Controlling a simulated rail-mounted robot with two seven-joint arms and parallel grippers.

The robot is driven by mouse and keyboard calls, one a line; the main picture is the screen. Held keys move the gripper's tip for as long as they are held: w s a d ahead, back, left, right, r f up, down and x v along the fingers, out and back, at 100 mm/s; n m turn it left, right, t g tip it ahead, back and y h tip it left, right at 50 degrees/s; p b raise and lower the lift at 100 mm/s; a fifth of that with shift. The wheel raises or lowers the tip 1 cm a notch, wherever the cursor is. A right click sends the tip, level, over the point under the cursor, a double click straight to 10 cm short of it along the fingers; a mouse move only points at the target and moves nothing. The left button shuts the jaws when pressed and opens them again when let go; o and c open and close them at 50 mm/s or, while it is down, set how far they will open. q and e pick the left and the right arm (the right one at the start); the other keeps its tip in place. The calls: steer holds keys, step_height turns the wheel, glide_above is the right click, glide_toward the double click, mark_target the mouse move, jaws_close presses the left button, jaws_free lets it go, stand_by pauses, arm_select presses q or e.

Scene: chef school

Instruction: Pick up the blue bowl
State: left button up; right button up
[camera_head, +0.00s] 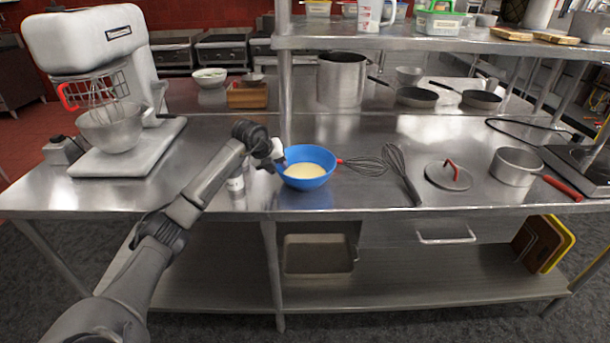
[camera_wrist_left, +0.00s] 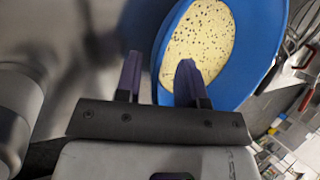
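The blue bowl (camera_head: 309,157) stands upright near the front edge of the steel table, with pale yellow contents in it. My left gripper (camera_head: 277,160) is at the bowl's left rim. In the left wrist view the bowl (camera_wrist_left: 237,84) fills the upper right and its contents show dark specks. There the two fingers of my left gripper (camera_wrist_left: 160,64) are apart, one over the bowl's inside and one outside, with the rim between them. I cannot tell whether they touch the wall. My right gripper is not in view.
A whisk (camera_head: 362,165) lies right beside the bowl, and another whisk (camera_head: 403,174) lies farther right. A lid (camera_head: 447,177) and a saucepan (camera_head: 514,166) are beyond. A bottle (camera_head: 236,184) stands under my left forearm. A stand mixer (camera_head: 135,140) is at left. A shelf post (camera_head: 287,100) rises behind.

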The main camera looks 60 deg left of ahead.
arm_select(q)
steer(key=shift+w+a+f, duration=0.1)
steer(key=shift+w+f, duration=0.25)
steer(key=shift+f, duration=0.3)
jaws_close()
steer(key=shift+r, duration=0.1)
